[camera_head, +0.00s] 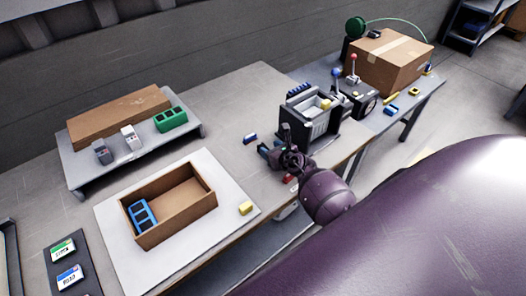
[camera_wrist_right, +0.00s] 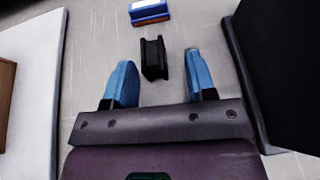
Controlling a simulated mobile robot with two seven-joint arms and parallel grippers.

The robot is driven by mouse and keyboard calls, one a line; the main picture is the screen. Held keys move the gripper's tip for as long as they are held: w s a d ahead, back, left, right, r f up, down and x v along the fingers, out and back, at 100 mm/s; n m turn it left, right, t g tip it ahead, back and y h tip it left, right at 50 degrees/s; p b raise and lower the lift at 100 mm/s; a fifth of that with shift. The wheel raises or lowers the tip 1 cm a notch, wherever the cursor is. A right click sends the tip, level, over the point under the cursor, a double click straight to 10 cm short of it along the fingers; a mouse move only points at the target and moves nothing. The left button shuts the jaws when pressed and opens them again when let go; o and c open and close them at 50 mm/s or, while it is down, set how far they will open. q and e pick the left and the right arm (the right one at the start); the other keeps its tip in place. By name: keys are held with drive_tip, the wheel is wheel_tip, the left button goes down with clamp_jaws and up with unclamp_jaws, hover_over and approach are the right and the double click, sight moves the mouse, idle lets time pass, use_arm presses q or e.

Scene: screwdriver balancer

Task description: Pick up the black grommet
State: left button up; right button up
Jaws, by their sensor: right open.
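The black grommet (camera_wrist_right: 153,58) lies on the grey table in the right wrist view, a small dark block with a notched end. It sits just beyond and between the two blue fingertips of my right gripper (camera_wrist_right: 160,82), which is open and empty with clear space on both sides. In the head view my right gripper (camera_head: 268,152) is low over the table, and I cannot make out the grommet there. My left gripper is not in view.
A blue block with white and orange (camera_wrist_right: 150,12) lies just past the grommet. A dark machine (camera_head: 308,118) stands to the right of the gripper. A white mat (camera_head: 205,160) with a cardboard tray (camera_head: 180,228) and a yellow block (camera_head: 245,208) lies to the left.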

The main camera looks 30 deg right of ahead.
sight(262, 145)
drive_tip(key=x, duration=0.1)
drive_tip(key=b+x, duration=0.1)
drive_tip(key=x, duration=0.2)
drive_tip(key=shift+w+a+f+b, duration=0.15)
drive_tip(key=shift+a+f+b, duration=0.05)
drive_tip(key=shift+a+b, duration=0.15)
drive_tip(key=shift+w+d, duration=0.1)
drive_tip(key=shift+w, duration=0.25)
drive_tip(key=shift+c, duration=0.9)
drive_tip(key=c, duration=0.7)
